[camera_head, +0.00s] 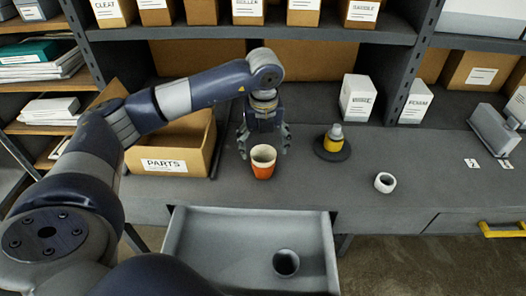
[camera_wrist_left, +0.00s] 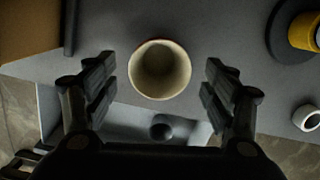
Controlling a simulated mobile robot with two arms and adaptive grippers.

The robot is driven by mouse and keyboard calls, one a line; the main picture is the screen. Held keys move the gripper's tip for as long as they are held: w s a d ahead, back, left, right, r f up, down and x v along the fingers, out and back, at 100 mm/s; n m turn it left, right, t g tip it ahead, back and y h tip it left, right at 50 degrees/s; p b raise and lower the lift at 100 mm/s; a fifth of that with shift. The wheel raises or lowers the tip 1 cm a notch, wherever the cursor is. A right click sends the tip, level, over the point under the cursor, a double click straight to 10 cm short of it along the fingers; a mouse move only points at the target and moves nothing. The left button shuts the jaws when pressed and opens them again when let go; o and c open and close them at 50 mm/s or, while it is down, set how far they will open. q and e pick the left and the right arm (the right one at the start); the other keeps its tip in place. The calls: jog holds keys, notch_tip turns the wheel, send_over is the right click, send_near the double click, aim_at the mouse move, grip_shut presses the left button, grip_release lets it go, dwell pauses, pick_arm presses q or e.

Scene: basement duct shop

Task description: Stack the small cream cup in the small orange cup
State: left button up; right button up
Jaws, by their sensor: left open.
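The small orange cup (camera_head: 264,173) stands upright on the grey bench. A cream upper part, seemingly the small cream cup (camera_head: 263,153), shows above the orange and appears to sit inside it. In the left wrist view the cream cup (camera_wrist_left: 160,70) is a round cream opening with a thin orange-red edge. My left gripper (camera_head: 264,142) is open just above and behind the cups. In the wrist view its fingers are on either side of the cups with clear gaps, touching nothing. How deep the cream cup sits is hidden. My right gripper is not in view.
An open drawer (camera_head: 185,255) below holds a dark grey cup (camera_head: 286,263). A yellow bottle (camera_head: 334,140) on a dark round base and a small white cup (camera_head: 385,182) stand to the right. A PARTS box (camera_head: 165,167) is left.

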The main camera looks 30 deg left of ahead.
pick_arm(q)
notch_tip(320, 180, up, 10)
jog(key=s+b, duration=0.1)
jog(key=b, duration=0.1)
jog(key=shift+d+f, duration=0.15)
jog(key=shift+d, duration=0.25)
jog(key=shift+s+f, duration=0.1)
